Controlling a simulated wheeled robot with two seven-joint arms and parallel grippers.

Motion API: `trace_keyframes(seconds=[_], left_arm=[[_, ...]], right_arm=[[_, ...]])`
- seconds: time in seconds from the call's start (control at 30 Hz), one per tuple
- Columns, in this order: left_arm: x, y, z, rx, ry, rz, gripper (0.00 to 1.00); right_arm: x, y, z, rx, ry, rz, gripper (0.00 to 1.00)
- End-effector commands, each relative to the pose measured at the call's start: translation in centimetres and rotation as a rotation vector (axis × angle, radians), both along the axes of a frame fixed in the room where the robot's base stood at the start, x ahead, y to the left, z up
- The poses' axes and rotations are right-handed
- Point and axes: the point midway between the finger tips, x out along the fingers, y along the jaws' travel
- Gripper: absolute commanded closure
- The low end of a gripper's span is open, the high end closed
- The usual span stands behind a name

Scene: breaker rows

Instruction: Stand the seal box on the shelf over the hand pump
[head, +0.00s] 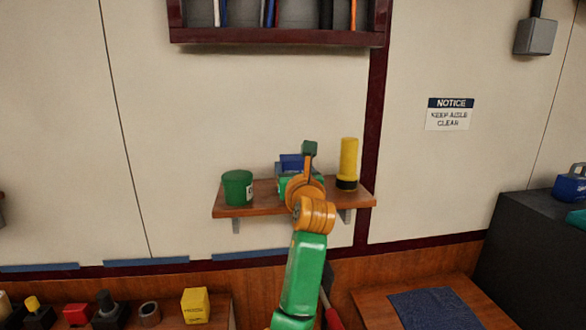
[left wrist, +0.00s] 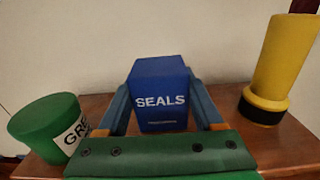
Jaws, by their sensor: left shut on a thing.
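The blue seal box (left wrist: 162,98), lettered SEALS, is upright between the two blue fingers of my left gripper (left wrist: 161,92), which is shut on it. In the head view the box (head: 291,162) shows at the middle of the wooden shelf (head: 262,195), partly hidden by my left gripper (head: 291,174) and arm. The shelf board (left wrist: 285,140) shows around and under the box in the left wrist view. I cannot tell whether the box's base touches it. I cannot make out the hand pump clearly. My right gripper is not in view.
A green tub (head: 238,187) stands on the shelf left of the box, and a yellow and black torch-like cylinder (head: 348,163) stands to its right. A dark red rack (head: 277,36) hangs above. Several small items, including a yellow box (head: 195,306), sit below left.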

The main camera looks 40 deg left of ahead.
Motion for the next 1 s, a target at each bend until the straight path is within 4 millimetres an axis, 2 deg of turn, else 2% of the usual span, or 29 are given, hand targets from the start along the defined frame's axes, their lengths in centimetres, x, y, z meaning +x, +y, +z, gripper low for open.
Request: trace_keyframes(seconds=[0.53, 0.57, 0.67, 0.9, 1.0], left_arm=[[0.0, 0.0, -1.1, 0.001, -0.001, 0.0, 1.0], [0.0, 0.0, -1.1, 0.001, -0.001, 0.0, 0.29], [0.0, 0.0, -1.1, 0.0, -0.001, 0.0, 0.02], [-0.1, -0.1, -1.2, 0.0, 0.0, 0.0, 0.0], [-0.9, -1.1, -1.4, 0.003, -0.003, 0.0, 0.0]], right_arm=[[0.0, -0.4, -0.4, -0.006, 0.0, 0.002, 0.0], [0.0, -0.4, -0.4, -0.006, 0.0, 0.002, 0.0], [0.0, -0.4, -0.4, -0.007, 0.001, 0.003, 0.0], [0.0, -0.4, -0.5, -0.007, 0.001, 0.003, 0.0], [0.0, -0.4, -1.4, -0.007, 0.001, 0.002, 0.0]])
